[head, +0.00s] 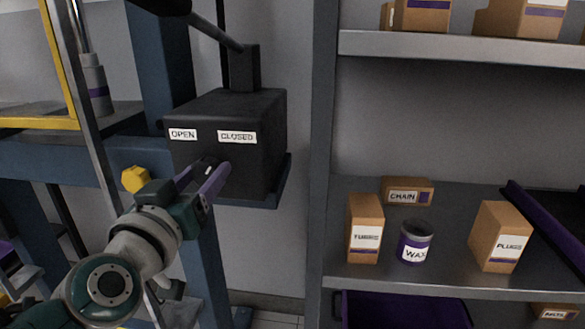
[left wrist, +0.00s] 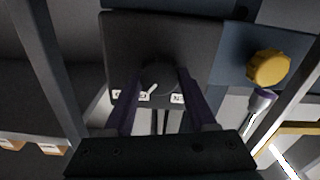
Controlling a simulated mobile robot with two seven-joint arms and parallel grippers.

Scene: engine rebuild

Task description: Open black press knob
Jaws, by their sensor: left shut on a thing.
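The black press box (head: 262,155) carries an OPEN label (head: 182,134) on the left of its front and a CLOSED label (head: 237,136) on the right. The black knob (left wrist: 160,73) is on that front, below the labels in the head view. My left gripper (head: 208,172) is shut on the knob, one purple finger on each side. In the left wrist view, the knob's white mark (left wrist: 152,89) slants toward the CLOSED label (left wrist: 126,95). The fingers partly hide both labels there. My right gripper is not in view.
A yellow hexagonal knob (head: 135,179) sits on the blue press frame (head: 55,160) left of the box. At right, a grey shelf (head: 450,278) holds small boxes and a wax tin (head: 415,243). A grey upright stands between press and shelf.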

